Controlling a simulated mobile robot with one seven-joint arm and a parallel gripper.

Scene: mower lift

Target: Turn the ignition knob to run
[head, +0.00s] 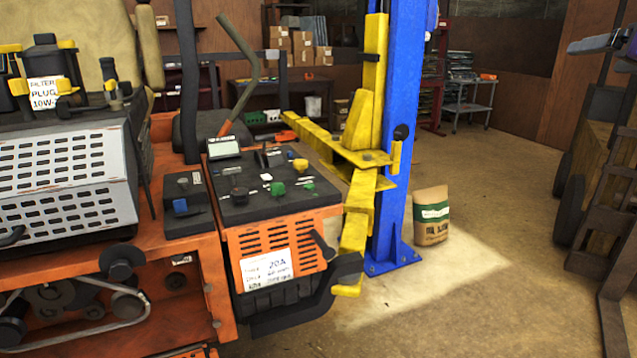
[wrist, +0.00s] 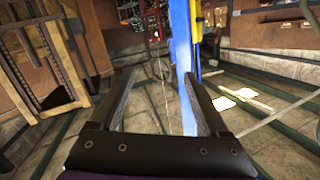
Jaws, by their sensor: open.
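The orange mower's black control panel (head: 262,200) is in the middle of the head view.
A blue lift post (head: 400,130) with yellow arms (head: 355,205) stands just right of the panel. A grey lever (head: 243,85) rises behind the panel. A paper sack (head: 431,216) stands by the post. The floor in front is clear.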

